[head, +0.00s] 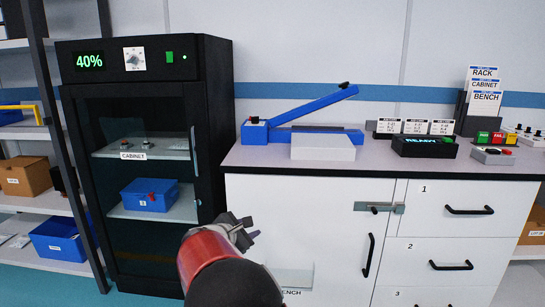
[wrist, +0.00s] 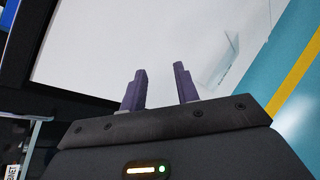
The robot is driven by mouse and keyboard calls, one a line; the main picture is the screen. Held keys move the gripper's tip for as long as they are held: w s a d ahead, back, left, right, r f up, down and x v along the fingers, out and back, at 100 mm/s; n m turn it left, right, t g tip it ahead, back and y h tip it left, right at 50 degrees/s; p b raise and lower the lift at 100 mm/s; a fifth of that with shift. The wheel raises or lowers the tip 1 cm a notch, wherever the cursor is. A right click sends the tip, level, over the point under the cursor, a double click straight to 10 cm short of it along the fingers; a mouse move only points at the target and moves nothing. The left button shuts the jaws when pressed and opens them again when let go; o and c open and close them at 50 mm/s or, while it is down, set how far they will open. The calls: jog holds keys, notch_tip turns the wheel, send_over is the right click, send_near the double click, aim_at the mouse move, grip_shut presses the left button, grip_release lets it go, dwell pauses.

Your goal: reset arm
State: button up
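My gripper (wrist: 160,85) shows in the wrist view with its two purple fingers apart and nothing between them. In the head view my gripper (head: 250,227) is at the end of my red and black arm, in front of the white bench front (head: 290,215). A blue lever press (head: 300,118) with its arm raised stands on the bench top, partly behind a white block (head: 323,146). The black cabinet (head: 145,160) at left has its glass door closed and its display reads 40%.
A blue bin (head: 149,195) sits on the cabinet's lower shelf. Labelled cards (head: 415,127), a black box with a green display (head: 424,146) and a RACK/CABINET/BENCH sign holder (head: 484,90) stand at the bench's right. Drawers and black handles (head: 371,256) line its front. Open shelves stand far left.

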jog(key=s+d+r+m+g+y, duration=0.1)
jog(key=s+d+r+m+g, duration=0.2)
jog(key=s+d+m, duration=0.45)
jog(key=s+d+r+m+g+y, duration=0.1)
jog(key=s+d+r+m+g, duration=0.3)
jog(key=s+d, duration=0.7)
jog(key=s+d+f+m+y, duration=0.1)
jog(key=s+d+m+y, duration=0.1)
jog(key=s+m, duration=0.4)
jog(key=s+d+f+m+y, duration=0.1)
jog(key=s+m, duration=0.4)
jog(key=s, duration=1.1)
jog(key=shift+d+f+m+t+y, duration=0.3)
jog(key=shift+d+m+y, duration=0.05)
jog(key=shift+y, duration=0.55)
jog(key=shift+w, duration=0.1)
